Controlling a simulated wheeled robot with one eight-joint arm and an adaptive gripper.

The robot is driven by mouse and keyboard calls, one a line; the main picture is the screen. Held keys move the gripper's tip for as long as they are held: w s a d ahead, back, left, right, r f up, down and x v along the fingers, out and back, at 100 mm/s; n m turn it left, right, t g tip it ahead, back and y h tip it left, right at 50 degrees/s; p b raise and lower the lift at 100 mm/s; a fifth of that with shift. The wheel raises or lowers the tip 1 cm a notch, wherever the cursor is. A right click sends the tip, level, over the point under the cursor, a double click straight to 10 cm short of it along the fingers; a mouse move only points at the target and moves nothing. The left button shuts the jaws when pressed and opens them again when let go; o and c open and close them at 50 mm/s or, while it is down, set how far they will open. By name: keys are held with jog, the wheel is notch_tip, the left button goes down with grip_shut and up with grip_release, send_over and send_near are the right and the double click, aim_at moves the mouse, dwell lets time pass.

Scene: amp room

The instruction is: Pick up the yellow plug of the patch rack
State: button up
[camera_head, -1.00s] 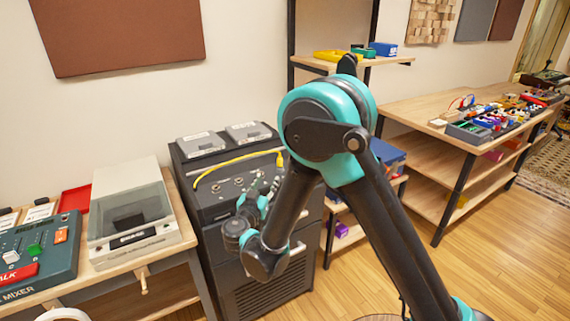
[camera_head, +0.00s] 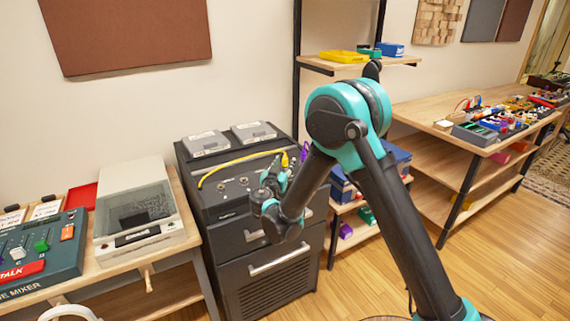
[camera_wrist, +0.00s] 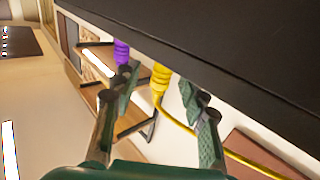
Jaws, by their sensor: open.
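The patch rack (camera_head: 226,200) is a black cabinet front with a row of sockets. The yellow plug (camera_head: 285,159) sticks out at the right end of its yellow cable (camera_head: 232,163), which loops along the rack. In the wrist view the ribbed yellow plug (camera_wrist: 160,76) shows between the two spread fingertips, against the black rack (camera_wrist: 235,50). My gripper (camera_wrist: 160,88) is open and empty, with a finger on either side of the plug; I cannot tell whether either touches it. In the head view my gripper (camera_head: 275,180) is at the rack front, partly hidden by my wrist.
A purple plug (camera_wrist: 121,50) stands close beside the yellow one, near the left finger; it also shows in the head view (camera_head: 304,150). Two grey boxes (camera_head: 254,132) lie on the rack.

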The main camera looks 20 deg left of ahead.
jog(key=shift+w+a, duration=0.1)
jog(key=shift+w, duration=0.7)
grip_shut()
